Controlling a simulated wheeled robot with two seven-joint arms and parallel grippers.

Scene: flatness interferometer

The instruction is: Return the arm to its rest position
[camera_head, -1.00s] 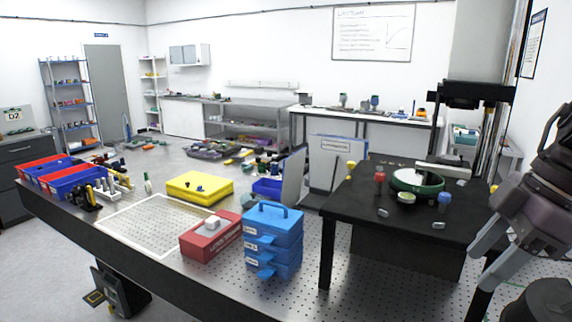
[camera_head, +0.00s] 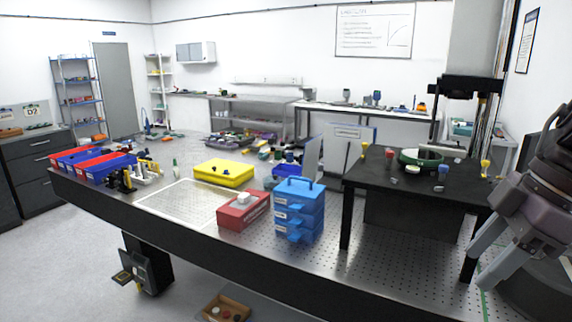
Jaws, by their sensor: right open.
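My right gripper (camera_head: 482,262) is at the right edge of the head view, with its two grey fingers pointing down and to the left. It is open and I see nothing between the fingers. It hangs in front of the right end of the black raised table (camera_head: 400,197), nearer to me. My left gripper is not in view.
A long perforated bench (camera_head: 330,258) runs across the view. On it stand a blue drawer box (camera_head: 299,212), a red box (camera_head: 240,212), a yellow case (camera_head: 223,174) and red and blue bins (camera_head: 110,172). A wooden tray (camera_head: 226,308) lies on the floor. Left floor is clear.

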